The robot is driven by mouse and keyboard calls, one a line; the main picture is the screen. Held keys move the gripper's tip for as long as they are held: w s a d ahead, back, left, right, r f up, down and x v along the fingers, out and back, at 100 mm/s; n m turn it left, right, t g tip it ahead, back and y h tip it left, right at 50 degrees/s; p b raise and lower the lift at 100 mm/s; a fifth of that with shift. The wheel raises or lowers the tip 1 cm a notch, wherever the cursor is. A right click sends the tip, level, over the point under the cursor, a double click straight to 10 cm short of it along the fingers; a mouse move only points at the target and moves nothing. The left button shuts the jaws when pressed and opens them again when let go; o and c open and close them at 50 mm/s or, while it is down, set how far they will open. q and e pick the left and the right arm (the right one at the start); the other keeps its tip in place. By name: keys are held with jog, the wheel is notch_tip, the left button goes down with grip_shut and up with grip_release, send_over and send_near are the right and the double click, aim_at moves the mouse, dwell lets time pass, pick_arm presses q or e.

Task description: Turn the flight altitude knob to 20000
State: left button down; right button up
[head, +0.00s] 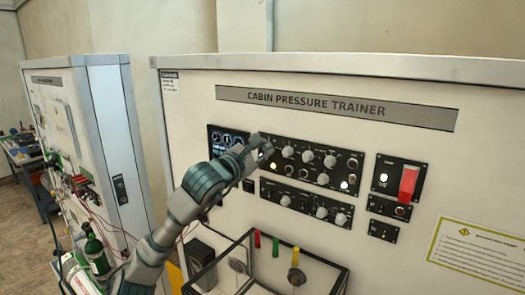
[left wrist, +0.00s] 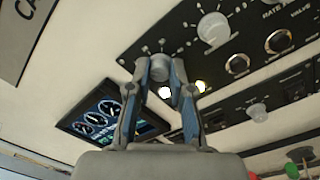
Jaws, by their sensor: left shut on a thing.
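My left gripper (head: 258,147) reaches from the lower left to the left end of the upper black control panel (head: 338,178). In the left wrist view, its two fingers (left wrist: 164,82) are shut on a grey knob (left wrist: 160,68), one finger on each side. Small marks show on the panel around this knob, but its label and setting cannot be read. In the head view the gripper hides the knob. My right gripper is in neither view.
A gauge screen (left wrist: 105,110) sits beside the gripped knob. A larger white knob (left wrist: 213,28) is nearby. A lower knob panel (head: 306,201), a red switch cover (head: 409,183) and a clear box with a black frame (head: 318,257) are around the arm.

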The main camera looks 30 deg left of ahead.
pick_arm(q)
jog(key=m, duration=0.5)
jog(key=shift+p, duration=0.4)
jog(key=shift+f+m+h, duration=0.15)
jog(key=shift+m+h, duration=0.15)
jog(key=shift+m, duration=0.8)
jog(key=shift+w+f, duration=0.1)
jog(key=c, duration=1)
grip_release()
jog(key=shift+c, duration=0.2)
jog(key=shift+s, duration=0.25)
jog(key=s+a, duration=0.1)
jog(key=s, duration=1)
jog(key=shift+s+f, duration=0.2)
jog(key=shift+s, duration=0.05)
